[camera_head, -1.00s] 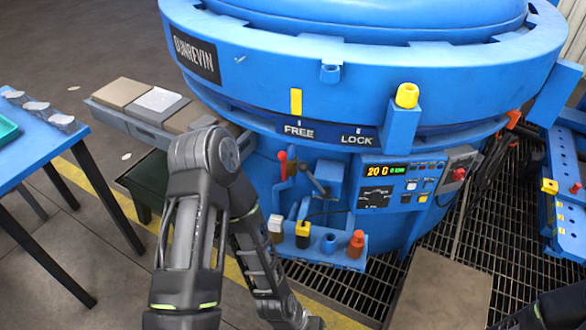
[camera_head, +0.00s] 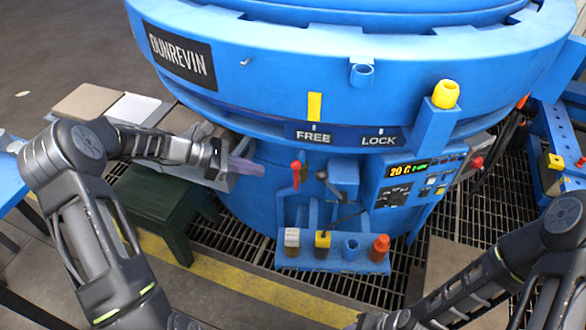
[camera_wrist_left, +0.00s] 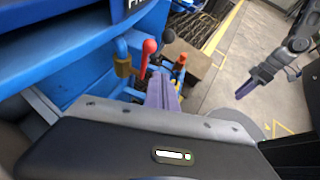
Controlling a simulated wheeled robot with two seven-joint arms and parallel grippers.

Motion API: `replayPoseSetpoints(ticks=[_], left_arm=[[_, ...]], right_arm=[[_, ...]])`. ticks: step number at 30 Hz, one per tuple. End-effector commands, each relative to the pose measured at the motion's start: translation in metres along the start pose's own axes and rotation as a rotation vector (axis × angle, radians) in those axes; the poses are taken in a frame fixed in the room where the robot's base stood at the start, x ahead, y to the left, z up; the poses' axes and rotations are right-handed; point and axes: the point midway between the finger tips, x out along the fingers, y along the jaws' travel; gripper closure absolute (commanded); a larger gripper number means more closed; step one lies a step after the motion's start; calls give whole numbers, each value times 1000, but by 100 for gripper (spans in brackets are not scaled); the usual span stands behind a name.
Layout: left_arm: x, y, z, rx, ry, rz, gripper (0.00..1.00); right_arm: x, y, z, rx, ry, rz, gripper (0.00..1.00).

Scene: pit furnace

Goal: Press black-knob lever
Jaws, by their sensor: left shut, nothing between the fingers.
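The black-knob lever (camera_head: 321,175) sticks out from a blue bracket on the furnace front, right of the red-knob lever (camera_head: 296,167). Its black knob also shows in the left wrist view (camera_wrist_left: 168,36), beyond the red knob (camera_wrist_left: 150,46). My left gripper (camera_head: 258,171) is shut and empty, left of both levers and apart from them. In the left wrist view its purple fingers (camera_wrist_left: 162,92) point toward the levers. My right arm comes in at the lower right; its purple fingers (camera_wrist_left: 252,84) show in the left wrist view, far from the levers, their opening unclear.
Below the levers a blue shelf (camera_head: 330,265) carries white, yellow, blue and orange-red pieces. The control panel (camera_head: 412,182) is right of the levers. A dark green stool (camera_head: 165,205) stands below my left forearm. Grating and floor lie in front.

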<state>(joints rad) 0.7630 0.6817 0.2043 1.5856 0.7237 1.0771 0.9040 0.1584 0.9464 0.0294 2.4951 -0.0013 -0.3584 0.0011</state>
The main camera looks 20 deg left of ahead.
Motion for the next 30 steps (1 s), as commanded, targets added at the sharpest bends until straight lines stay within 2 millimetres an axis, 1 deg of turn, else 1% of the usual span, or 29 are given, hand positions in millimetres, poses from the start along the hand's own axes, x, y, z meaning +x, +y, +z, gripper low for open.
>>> replayPoseSetpoints(ticks=[1,12,17,20,23,26,30], left_arm=[[0,-4,2,-21,-9,-14,100],[2,-4,2,-36,-7,-16,100],[8,-5,2,-35,-8,-18,100],[18,-5,2,-35,-8,-19,100],[32,-6,2,-35,-8,-20,100],[51,-6,3,-36,-9,-20,100],[80,-7,3,-36,-8,-20,100]], right_arm=[[0,0,0,1,0,1,64],[0,0,0,0,0,0,64],[-1,0,0,0,0,0,64],[-2,-1,0,0,0,0,64],[-4,-1,0,0,0,0,64],[-6,-2,0,0,0,0,64],[-8,-3,0,0,-1,0,64]])
